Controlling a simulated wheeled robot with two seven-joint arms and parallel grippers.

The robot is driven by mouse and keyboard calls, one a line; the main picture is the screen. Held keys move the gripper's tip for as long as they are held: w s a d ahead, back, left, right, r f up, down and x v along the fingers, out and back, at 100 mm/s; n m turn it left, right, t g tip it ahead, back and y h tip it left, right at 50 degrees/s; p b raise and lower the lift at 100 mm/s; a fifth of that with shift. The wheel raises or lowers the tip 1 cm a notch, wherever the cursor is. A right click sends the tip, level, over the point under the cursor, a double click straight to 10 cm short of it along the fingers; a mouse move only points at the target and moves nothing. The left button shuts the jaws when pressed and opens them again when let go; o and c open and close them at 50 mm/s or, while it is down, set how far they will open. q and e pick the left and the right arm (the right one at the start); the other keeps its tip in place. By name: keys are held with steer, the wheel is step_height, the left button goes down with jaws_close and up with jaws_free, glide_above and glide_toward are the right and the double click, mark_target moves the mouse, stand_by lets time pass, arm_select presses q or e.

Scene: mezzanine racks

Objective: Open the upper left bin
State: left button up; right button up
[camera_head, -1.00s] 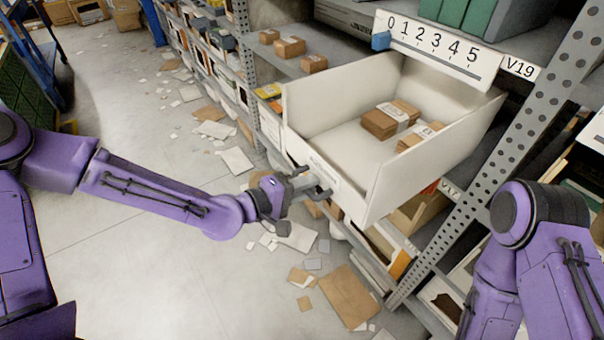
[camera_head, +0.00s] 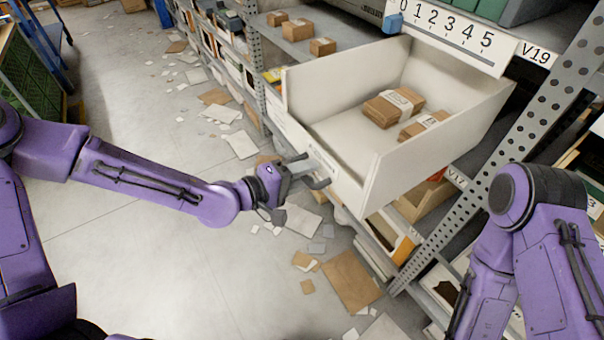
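The white bin (camera_head: 408,162) sticks far out of the rack into the aisle, its inside showing from above. Two brown packets with pale bands (camera_head: 394,107) lie in it. My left gripper (camera_head: 318,171) is at the bin's front panel, close to its label and handle area. Its two fingers look spread, with nothing clearly between them. The handle itself is mostly hidden, and I cannot tell whether a finger still touches it. My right arm shows at the right edge, but its gripper is out of view.
A number strip (camera_head: 459,38) with a blue slider (camera_head: 393,23) at 0 sits above the bin. A perforated rack post (camera_head: 505,150) stands right of it. Small brown boxes (camera_head: 297,30) lie on the shelf behind. Papers and cardboard (camera_head: 350,281) litter the aisle floor.

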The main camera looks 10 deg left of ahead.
arm_select(q)
steer(key=p+v, duration=0.2)
steer(key=v, duration=0.8)
steer(key=shift+s+a+p, duration=0.15)
steer(key=shift+a+p, duration=0.05)
steer(key=shift+p, duration=0.1)
